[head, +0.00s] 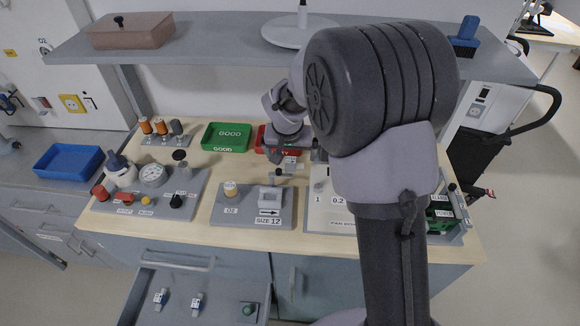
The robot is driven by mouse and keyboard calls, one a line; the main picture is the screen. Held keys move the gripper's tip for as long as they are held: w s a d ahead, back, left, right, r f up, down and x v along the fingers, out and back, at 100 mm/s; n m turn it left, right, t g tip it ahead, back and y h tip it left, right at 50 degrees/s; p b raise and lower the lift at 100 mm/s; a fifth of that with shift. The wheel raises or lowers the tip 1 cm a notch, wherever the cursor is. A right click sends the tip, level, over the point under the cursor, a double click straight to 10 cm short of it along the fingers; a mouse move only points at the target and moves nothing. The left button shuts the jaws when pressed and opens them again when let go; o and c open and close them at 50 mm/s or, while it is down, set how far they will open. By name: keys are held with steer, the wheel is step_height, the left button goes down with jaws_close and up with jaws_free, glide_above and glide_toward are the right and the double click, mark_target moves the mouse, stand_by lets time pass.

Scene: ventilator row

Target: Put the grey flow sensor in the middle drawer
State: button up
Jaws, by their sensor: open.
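A green GOOD tray (226,136) and a partly hidden red tray (267,142) stand at the back. Grey panels with fittings (217,207) fill the front. A shelf (223,42) hangs above. My arm hides much of the right side.

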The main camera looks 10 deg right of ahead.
mark_target(291, 160)
steer(key=b+x, duration=0.2)
steer(key=x, duration=0.3)
steer(key=shift+s+a+f, duration=0.1)
steer(key=shift+f, duration=0.1)
steer(key=shift+w+f, duration=0.2)
steer(key=shift+f, duration=0.1)
steer(key=shift+r, duration=0.2)
steer(key=shift+c, duration=0.2)
steer(key=c, duration=1.5)
steer(key=shift+r, duration=0.1)
